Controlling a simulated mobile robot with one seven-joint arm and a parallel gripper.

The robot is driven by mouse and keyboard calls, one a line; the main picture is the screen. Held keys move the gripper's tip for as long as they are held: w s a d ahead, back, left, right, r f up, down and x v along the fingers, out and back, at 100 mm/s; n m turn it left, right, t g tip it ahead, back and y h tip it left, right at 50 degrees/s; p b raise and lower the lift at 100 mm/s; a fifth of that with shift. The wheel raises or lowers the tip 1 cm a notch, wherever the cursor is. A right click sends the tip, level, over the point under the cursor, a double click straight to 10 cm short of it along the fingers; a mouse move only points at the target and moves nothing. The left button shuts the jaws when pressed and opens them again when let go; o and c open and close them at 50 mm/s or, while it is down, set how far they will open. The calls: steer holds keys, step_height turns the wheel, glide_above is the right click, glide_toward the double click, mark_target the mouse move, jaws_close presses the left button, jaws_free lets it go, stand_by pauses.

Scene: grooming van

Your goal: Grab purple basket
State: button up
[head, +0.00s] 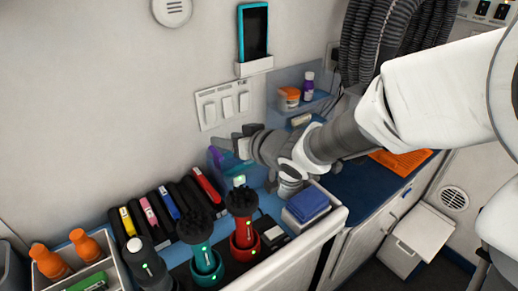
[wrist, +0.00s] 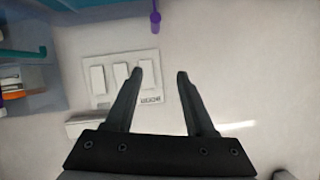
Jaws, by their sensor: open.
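A small purple piece (head: 215,156) shows just below and left of my gripper (head: 230,140) in the head view, above a translucent teal item on the counter. A purple upright piece (wrist: 155,16) also shows at the top of the wrist view, beyond my fingertips (wrist: 160,73). It may be part of the purple basket; I cannot make out a whole basket. My gripper is open and empty, its fingers apart in front of the wall. My forearm and gripper hide part of the counter behind them.
White wall switches (head: 222,104) and a phone in a holder (head: 254,66) are close to my gripper. A shelf holds an orange-labelled jar (head: 289,97) and a purple bottle (head: 308,84). Clippers (head: 207,185) and red (head: 243,232) and teal (head: 205,262) holders crowd the counter's front.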

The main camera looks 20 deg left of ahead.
steer(key=b, duration=0.2)
glide_toward(216, 151)
steer(key=shift+w+a+f, duration=0.6)
steer(key=shift+a+f, duration=0.35)
steer(key=b+x, duration=0.1)
steer(key=x, duration=0.6)
steer(key=shift+w+a+b, duration=0.15)
steer(key=shift+a+b, duration=0.05)
steer(key=shift+b, duration=0.2)
jaws_close()
